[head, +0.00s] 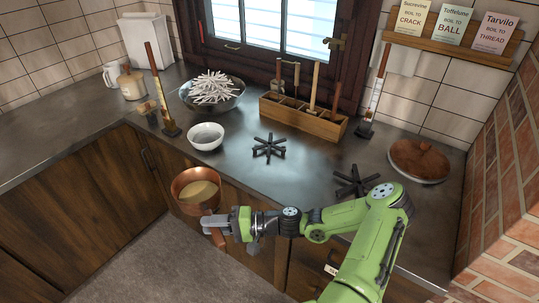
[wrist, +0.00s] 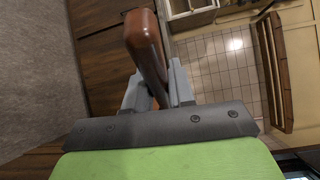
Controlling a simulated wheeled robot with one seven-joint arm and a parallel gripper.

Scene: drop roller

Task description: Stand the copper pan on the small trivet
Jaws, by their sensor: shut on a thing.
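The copper pan (head: 194,209), with pale tan contents, hangs in the air in front of the counter's front edge, roughly level. My gripper (head: 218,224) is shut on its brown handle, which shows between the fingers in the wrist view (wrist: 147,45). The pan's bowl is not clear in the wrist view. Two dark star-shaped trivets stand on the counter. The left trivet (head: 268,148) looks smaller and is bare, behind and right of the pan. The right trivet (head: 351,183) looks larger and is partly hidden by my arm.
A white bowl (head: 206,137) stands left of the smaller trivet. Behind are a bowl of white sticks (head: 212,90), a wooden tool box (head: 300,117) and upright thermometers (head: 160,95). A copper lid (head: 419,161) lies at right. The counter's front edge lies between pan and trivets.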

